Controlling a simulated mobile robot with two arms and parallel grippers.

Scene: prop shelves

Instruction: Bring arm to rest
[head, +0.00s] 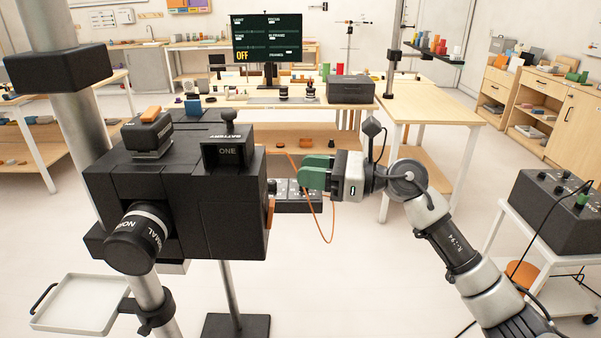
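My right gripper (314,172) reaches in from the right, with green fingers pointing left toward the black camera rig (232,200). The fingers look spread apart, with nothing clearly held between them. They are a short way right of the rig's side and look apart from it. A thin orange cable (331,222) hangs in a loop by the fingers; whether it touches them I cannot tell. My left gripper is not in view.
The rig stands on a metal post with a white tray (80,305) at lower left. A white cart (540,248) with a black box (560,212) stands right.

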